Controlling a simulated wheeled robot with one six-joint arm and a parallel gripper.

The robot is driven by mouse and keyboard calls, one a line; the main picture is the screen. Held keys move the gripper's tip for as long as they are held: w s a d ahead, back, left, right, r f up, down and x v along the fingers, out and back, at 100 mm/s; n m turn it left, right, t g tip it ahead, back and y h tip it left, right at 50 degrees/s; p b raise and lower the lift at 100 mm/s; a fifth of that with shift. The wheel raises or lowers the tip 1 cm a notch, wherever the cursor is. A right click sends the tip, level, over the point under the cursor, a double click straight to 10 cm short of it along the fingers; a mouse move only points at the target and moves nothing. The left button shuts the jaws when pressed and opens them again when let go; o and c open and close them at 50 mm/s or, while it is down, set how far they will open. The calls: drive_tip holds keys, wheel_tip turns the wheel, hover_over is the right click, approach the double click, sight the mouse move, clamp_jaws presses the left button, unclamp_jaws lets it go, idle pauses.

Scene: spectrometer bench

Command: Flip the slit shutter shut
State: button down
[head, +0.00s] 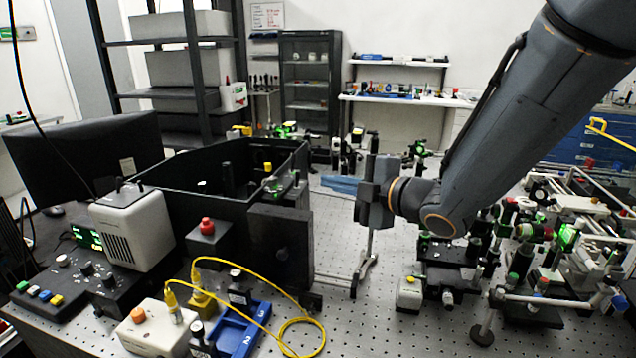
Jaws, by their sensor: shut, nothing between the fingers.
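My gripper (325,183) is near the middle of the view, its blue fingers shut and empty, pointing left. The fingertips are to the right of an open-topped black enclosure (190,222), apart from it in the picture. A black upright box (281,247) stands at the enclosure's right end, below and left of the fingertips. Small dark and green parts (284,186) sit above this box. I cannot tell for sure which part is the slit shutter, nor whether it is open or shut.
A slim metal stand (363,268) rises below my gripper. Crowded optics (450,268) fill the bench at right. A yellow cable (300,320), a blue tray (240,328) and a red-knobbed black box (207,242) lie in front. Perforated bench (345,325) shows bare at front centre.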

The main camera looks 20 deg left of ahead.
drive_tip(key=b+v, duration=0.1)
drive_tip(key=v, duration=0.5)
drive_tip(key=shift+s, duration=0.1)
